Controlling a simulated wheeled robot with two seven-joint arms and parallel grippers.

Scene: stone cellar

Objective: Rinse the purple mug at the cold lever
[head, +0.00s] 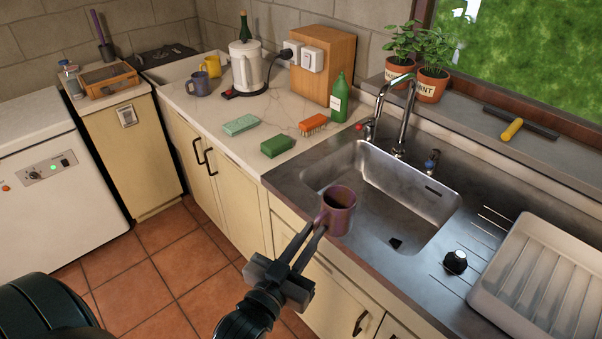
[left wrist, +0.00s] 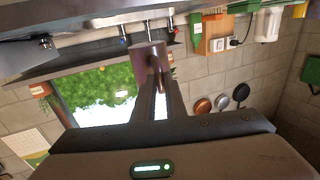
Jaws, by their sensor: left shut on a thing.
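The purple mug (head: 338,210) is upright over the front left edge of the steel sink basin (head: 425,225). My left gripper (head: 318,230) is shut on the mug at its near left side, where the handle is. The mug also shows between the fingers in the left wrist view (left wrist: 148,52). The tap (head: 405,110) stands behind the basin, up and right of the mug. A lever with a red end (head: 362,127) is left of the spout, and a lever with a blue end (head: 432,160) is right of it. My right gripper is not in view.
A black plug (head: 455,261) and a white drying rack (head: 545,270) are to the right. The basin looks empty.

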